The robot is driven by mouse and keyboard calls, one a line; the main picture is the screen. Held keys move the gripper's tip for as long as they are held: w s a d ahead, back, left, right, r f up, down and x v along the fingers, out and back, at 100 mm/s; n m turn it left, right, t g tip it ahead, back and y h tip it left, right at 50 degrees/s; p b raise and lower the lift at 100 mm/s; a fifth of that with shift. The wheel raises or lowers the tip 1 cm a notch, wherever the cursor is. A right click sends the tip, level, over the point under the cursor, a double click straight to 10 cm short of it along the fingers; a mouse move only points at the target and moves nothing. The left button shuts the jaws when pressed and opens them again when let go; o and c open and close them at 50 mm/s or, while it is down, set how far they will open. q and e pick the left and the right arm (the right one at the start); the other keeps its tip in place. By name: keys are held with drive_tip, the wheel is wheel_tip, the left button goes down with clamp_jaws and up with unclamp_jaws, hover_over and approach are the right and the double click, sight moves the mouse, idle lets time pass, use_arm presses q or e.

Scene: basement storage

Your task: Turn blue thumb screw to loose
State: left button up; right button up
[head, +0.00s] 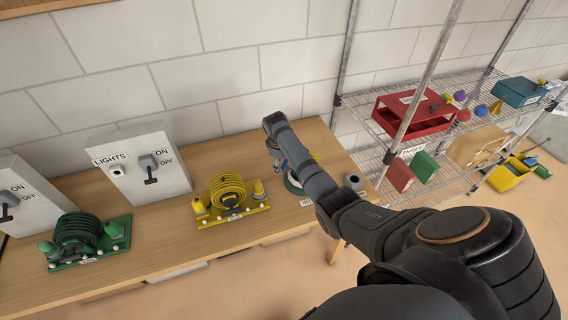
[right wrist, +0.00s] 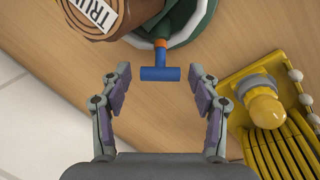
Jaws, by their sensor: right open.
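My left gripper is not in view.
A yellow coil unit (head: 228,194) and a green coil unit (head: 82,240) are left on the bench (head: 160,252). A light switch box (head: 140,170) stands behind. A wire shelf (head: 445,98) is right.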

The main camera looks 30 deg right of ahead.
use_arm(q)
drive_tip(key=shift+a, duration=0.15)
use_arm(e)
drive_tip(key=shift+x, duration=0.75)
